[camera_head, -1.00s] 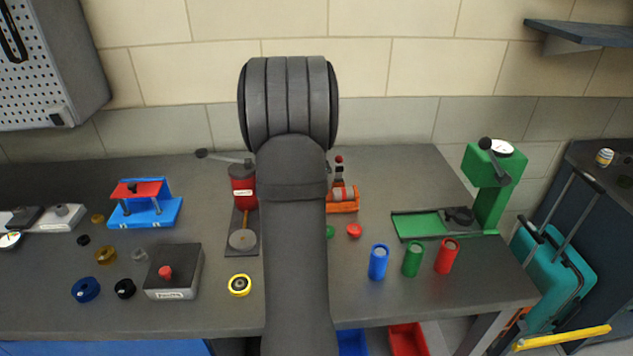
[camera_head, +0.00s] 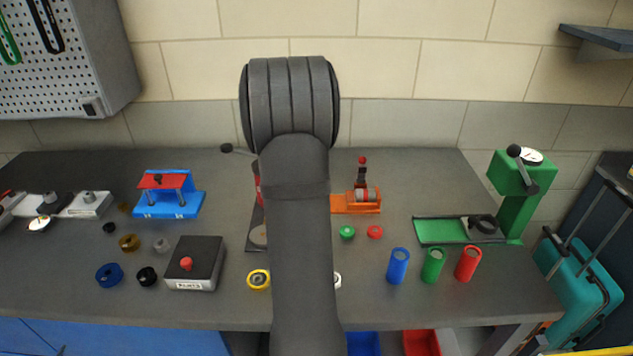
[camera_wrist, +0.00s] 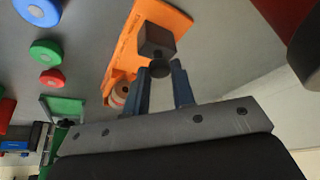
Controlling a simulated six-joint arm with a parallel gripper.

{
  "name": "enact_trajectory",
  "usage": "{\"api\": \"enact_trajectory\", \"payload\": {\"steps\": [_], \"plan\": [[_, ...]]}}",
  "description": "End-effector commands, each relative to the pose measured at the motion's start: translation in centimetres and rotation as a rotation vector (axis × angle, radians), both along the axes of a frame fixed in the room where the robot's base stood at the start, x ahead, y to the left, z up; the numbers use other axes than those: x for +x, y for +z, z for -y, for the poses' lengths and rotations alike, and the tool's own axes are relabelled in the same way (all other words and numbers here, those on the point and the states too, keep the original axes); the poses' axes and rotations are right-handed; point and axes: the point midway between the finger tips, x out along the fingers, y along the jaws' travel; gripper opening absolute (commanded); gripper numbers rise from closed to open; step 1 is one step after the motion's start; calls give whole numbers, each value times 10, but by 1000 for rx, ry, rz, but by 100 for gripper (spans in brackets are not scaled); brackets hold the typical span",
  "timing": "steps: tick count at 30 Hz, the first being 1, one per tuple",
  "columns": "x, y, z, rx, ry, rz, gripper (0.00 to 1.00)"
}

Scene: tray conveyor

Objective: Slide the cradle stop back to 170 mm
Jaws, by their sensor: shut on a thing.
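In the wrist view my gripper (camera_wrist: 163,78) has its two blue-grey fingers on either side of a small round dark knob (camera_wrist: 159,69). The knob sits against a dark square block (camera_wrist: 157,41), which overlaps the orange base (camera_wrist: 133,48) in the picture; I take this block to be the cradle stop, without a readable label. An orange fixture (camera_head: 342,206) stands behind and right of my arm in the head view, with a striped roll (camera_head: 363,195) and a red-topped upright post. No 170 mm scale mark is readable. My arm hides the gripper in the head view.
Green and red discs (camera_head: 375,232) lie in front of the orange fixture. Blue, green and red cylinders (camera_head: 398,266) stand to the right. A green press (camera_head: 515,205) is farther right. A grey box with a red button (camera_head: 193,266) stands left of my arm.

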Motion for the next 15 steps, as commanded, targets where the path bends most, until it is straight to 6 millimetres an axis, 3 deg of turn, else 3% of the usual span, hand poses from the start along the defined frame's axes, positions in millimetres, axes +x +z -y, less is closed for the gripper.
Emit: {"api": "enact_trajectory", "payload": {"steps": [2,3,6,15], "plan": [[0,1,0,0,0,1,0],[0,1,0,-1,0,2,25],[0,1,0,0,0,1,44],[0,1,0,0,0,1,44]]}}
